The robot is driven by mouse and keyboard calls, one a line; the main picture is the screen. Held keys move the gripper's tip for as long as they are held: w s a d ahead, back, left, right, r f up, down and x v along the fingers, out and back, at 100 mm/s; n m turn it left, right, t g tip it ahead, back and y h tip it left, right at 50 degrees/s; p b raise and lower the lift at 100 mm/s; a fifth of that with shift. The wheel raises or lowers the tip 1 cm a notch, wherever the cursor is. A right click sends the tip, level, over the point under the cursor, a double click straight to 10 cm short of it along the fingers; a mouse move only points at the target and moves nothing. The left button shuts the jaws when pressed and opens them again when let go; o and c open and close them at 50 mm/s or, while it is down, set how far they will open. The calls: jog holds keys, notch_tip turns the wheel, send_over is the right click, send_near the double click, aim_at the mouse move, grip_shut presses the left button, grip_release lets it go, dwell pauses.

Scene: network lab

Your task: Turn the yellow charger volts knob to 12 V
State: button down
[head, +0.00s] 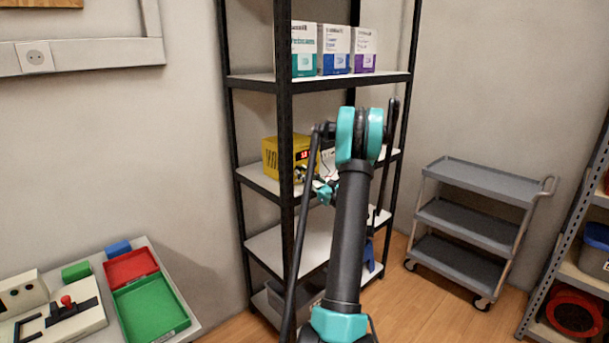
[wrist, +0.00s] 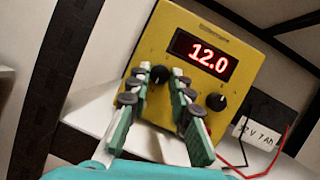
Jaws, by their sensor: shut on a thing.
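The yellow charger (head: 272,158) stands on a middle shelf of the black rack in the head view. It fills the middle of the wrist view (wrist: 170,38), tilted in the picture. Its red display (wrist: 205,55) reads 12.0. Two black knobs sit below the display. The left knob (wrist: 159,75) is between the fingertips of my gripper (wrist: 160,80), which is shut on it. The right knob (wrist: 215,101) is free, to the right of the fingers. The small knob labels are too blurred to read surely. In the head view my gripper (head: 318,186) is at the charger's front, partly hidden.
A black box with a white label (wrist: 255,136) and red and black leads stands right of the charger. A rack post (head: 285,120) rises close to my arm. Boxes (head: 337,50) stand on the shelf above. A grey cart (head: 480,185) is at the right.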

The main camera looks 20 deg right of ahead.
dwell(0.4)
jog(key=c, duration=1.3)
grip_release()
jog(key=shift+c, duration=0.2)
jog(key=v, duration=1.2)
jog(key=shift+d, duration=0.1)
